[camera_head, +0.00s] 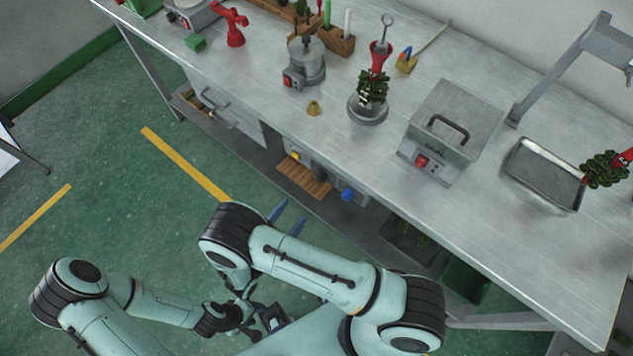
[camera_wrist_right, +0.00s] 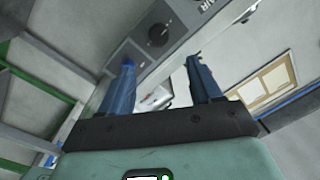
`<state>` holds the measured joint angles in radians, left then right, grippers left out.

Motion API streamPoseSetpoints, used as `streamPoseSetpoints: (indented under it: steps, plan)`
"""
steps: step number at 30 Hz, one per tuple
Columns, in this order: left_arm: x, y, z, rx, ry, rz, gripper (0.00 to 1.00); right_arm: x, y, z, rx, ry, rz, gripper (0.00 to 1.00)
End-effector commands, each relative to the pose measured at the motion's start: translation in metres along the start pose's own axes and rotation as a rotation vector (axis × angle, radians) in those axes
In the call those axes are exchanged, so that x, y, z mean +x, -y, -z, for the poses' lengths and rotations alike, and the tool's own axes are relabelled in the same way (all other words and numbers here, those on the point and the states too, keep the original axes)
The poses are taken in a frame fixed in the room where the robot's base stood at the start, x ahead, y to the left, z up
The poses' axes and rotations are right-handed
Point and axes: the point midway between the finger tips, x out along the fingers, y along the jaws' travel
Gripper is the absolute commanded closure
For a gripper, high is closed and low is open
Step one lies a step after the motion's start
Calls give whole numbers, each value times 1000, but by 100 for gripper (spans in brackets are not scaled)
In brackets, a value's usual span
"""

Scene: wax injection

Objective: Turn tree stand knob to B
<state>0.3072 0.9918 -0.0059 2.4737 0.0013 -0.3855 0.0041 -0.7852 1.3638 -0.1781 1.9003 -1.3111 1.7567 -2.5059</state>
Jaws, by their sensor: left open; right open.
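A round stand (camera_head: 368,110) on the bench holds a green wax tree (camera_head: 372,87) with a red top. Below the bench's front edge is a panel with a yellow part (camera_head: 295,155), a black knob (camera_head: 320,173) and a blue knob (camera_head: 347,195). In the right wrist view, a round black knob (camera_wrist_right: 158,35) sits on a grey panel beyond my fingers; its setting is too small to read. My right gripper (camera_head: 291,213) is open and empty, apart from the panel; its fingers also show in the wrist view (camera_wrist_right: 160,62). My left gripper (camera_head: 268,318) is open, low near my body, partly hidden.
On the metal bench (camera_head: 450,65) are a lidded box with a red switch (camera_head: 450,130), a metal tray (camera_head: 545,175), a round pot (camera_head: 305,60), a brass piece (camera_head: 314,108) and a red clamp (camera_head: 235,25). Green floor (camera_head: 130,190) is open at left.

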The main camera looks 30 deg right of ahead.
Motion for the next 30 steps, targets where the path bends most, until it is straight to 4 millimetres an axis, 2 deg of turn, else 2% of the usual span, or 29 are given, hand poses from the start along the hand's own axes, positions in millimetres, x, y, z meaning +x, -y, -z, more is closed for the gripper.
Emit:
streamPoseSetpoints:
  steps: [9, 15, 21, 29, 30]
  plan:
    - [-9, -4, 3, 2, -6, -2, 57, 69, -1, 2, 1, -4, -7, 36]
    - [-13, -6, 4, 3, -8, -2, 57, 101, -1, 1, 1, -2, -6, 36]
    - [-14, -6, 5, 3, -9, -3, 57, 115, -2, 1, 1, 0, -6, 36]
    - [-14, -6, 5, 3, -8, -3, 57, 116, -2, 0, 2, 0, -6, 36]
    - [-14, -6, 4, 3, -8, -3, 57, 116, -2, 0, 2, 0, -6, 39]
